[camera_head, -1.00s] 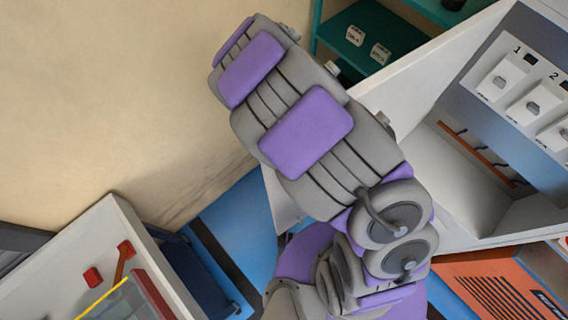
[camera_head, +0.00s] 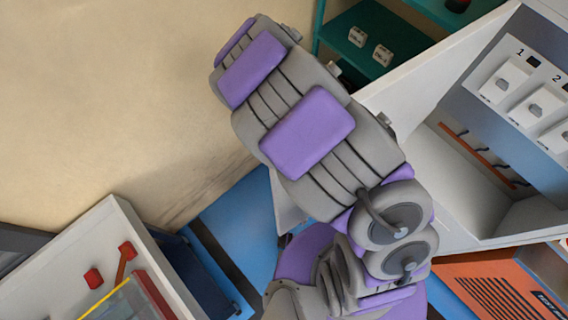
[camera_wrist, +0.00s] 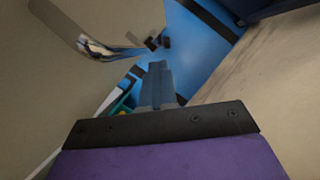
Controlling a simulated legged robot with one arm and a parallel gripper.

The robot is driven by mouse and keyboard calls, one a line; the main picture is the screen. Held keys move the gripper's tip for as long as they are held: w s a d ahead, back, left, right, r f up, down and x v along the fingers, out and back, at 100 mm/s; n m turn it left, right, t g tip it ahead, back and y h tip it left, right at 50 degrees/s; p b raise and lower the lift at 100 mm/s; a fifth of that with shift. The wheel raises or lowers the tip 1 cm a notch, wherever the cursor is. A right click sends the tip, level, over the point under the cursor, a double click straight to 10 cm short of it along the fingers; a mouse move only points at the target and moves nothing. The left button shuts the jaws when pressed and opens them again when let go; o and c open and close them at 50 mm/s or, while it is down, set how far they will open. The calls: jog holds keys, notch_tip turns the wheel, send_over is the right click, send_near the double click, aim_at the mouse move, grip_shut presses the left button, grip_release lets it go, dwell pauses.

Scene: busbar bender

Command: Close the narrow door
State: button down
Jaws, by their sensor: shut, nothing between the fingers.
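A pale door panel (camera_head: 440,65) stands open at the left side of a white cabinet in the head view. My arm hides much of it. In the wrist view, a large grey-beige panel (camera_wrist: 50,105) fills the left side and looks like the same door. It carries a shiny metal strip, perhaps a handle (camera_wrist: 98,48). My gripper (camera_wrist: 158,66) is shut and empty, close to the right of this panel. I cannot tell whether it touches the panel. In the head view, my arm hides the fingers.
The cabinet interior (camera_head: 465,185) holds numbered white switches (camera_head: 505,80) and a rail of hooks. A green shelf (camera_head: 365,40) stands behind. An orange box (camera_head: 490,285) is at lower right and a grey machine (camera_head: 75,255) at lower left. A beige wall (camera_head: 100,90) bounds the left. Blue floor (camera_head: 240,225) shows between.

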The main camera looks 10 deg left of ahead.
jog(key=shift+d, duration=0.55)
jog(key=shift+a, duration=0.1)
jog(key=c, duration=1.8)
grip_release()
jog(key=shift+a, duration=0.15)
jog(key=shift+c, duration=0.2)
jog(key=o, duration=0.3)
jog(key=shift+a, duration=0.25)
jog(key=o, duration=0.3)
jog(key=shift+d, duration=0.2)
jog(key=shift+o, duration=0.4)
jog(key=shift+d, duration=0.25)
jog(key=shift+r, duration=0.15)
